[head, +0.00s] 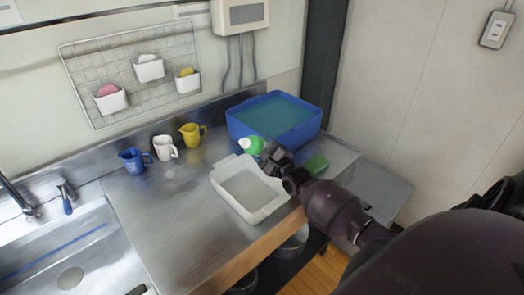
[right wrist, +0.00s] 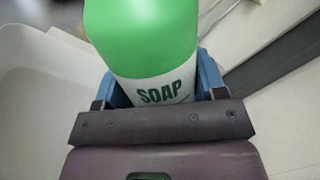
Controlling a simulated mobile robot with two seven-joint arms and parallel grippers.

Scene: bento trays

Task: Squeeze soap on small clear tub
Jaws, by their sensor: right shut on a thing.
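The soap bottle (head: 252,145), green with a white label, is held by my right gripper (head: 275,162) near the far right corner of the small clear tub (head: 222,188). In the right wrist view the bottle (right wrist: 140,35) sits between both fingers, and its label reads SOAP. My right gripper (right wrist: 158,95) is shut on it. The bottle looks tilted; its nozzle is not clearly seen. The whitish, translucent tub stands on the steel counter and looks empty; its wall also shows at the left of the right wrist view (right wrist: 45,90). My left gripper is not in view.
A blue bin (head: 238,126) of teal water stands behind the bottle. A green sponge (head: 316,164) lies right of my gripper. Blue (head: 132,161), white (head: 165,148) and yellow (head: 191,135) cups stand along the wall. A sink (head: 75,250) is at left; the counter (head: 165,215) between is clear.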

